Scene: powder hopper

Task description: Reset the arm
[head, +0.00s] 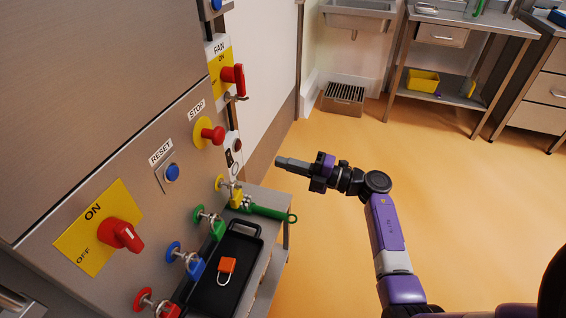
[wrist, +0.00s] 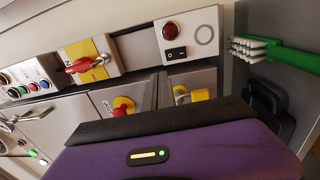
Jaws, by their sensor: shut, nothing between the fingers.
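My purple and black arm (head: 390,225) reaches up from the lower right in the head view, bent at the elbow. Its gripper (head: 281,162) points left toward the control panel and is shut and empty, in the air above the orange floor. It looks apart from the panel and from the shelf below. In the wrist view the purple wrist housing (wrist: 180,155) fills the bottom, and the fingertips are not visible there.
The steel panel (head: 60,190) at left carries a red switch (head: 122,235), a blue button (head: 172,172), a stop knob (head: 212,134) and several padlocks. A black tray (head: 245,240) holds an orange padlock (head: 227,266). A green brush (head: 265,211) lies behind it. Floor at right is clear.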

